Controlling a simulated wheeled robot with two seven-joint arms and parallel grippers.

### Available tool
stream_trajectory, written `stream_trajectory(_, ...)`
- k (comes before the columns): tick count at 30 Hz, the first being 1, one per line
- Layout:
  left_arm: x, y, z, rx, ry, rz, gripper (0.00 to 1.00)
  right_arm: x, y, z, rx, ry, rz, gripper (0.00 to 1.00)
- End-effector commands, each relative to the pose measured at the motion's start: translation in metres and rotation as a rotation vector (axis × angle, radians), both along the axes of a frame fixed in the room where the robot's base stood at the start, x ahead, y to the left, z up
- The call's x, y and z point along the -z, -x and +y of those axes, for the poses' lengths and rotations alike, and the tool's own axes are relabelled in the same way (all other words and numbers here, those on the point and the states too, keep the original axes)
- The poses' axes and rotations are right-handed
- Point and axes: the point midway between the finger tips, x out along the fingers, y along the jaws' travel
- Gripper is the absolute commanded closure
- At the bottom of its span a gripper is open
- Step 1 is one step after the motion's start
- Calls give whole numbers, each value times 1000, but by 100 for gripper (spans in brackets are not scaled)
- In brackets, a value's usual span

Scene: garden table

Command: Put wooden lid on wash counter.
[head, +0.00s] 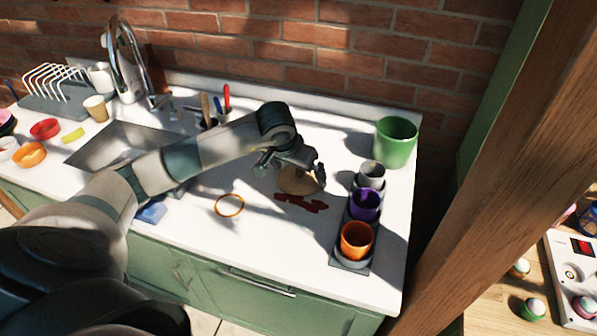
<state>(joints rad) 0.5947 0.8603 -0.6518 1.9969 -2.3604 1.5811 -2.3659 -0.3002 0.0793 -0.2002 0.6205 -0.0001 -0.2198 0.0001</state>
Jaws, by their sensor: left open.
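A round tan wooden lid (299,183) is on or just above the white wash counter (215,257), right of the middle. My left gripper (292,167) is directly over the lid, with its fingers apart. The gripper hides the lid's far part. I cannot tell whether the fingers touch the lid or whether the lid lies fully on the counter. My right gripper is out of view.
A dark red patch (302,203) lies just in front of the lid. A rack of cups, including a purple cup (366,203), and a green pot (395,142) stand to the right. The sink (122,147) is farther left.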

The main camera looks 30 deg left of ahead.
Motion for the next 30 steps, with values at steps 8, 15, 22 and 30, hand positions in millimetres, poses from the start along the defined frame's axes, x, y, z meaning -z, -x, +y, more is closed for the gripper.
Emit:
stream_trajectory(8, -29, 11, 0, 2, -1, -5, 0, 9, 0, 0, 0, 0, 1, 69)
stream_trajectory(15, -70, 27, -1, 1, -2, -6, 0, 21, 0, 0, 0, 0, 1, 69)
stream_trajectory(22, -101, 40, -2, 0, 1, -3, 0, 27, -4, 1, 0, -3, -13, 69)
stream_trajectory(30, -112, 46, -2, 0, 0, 0, 0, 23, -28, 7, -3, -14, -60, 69)
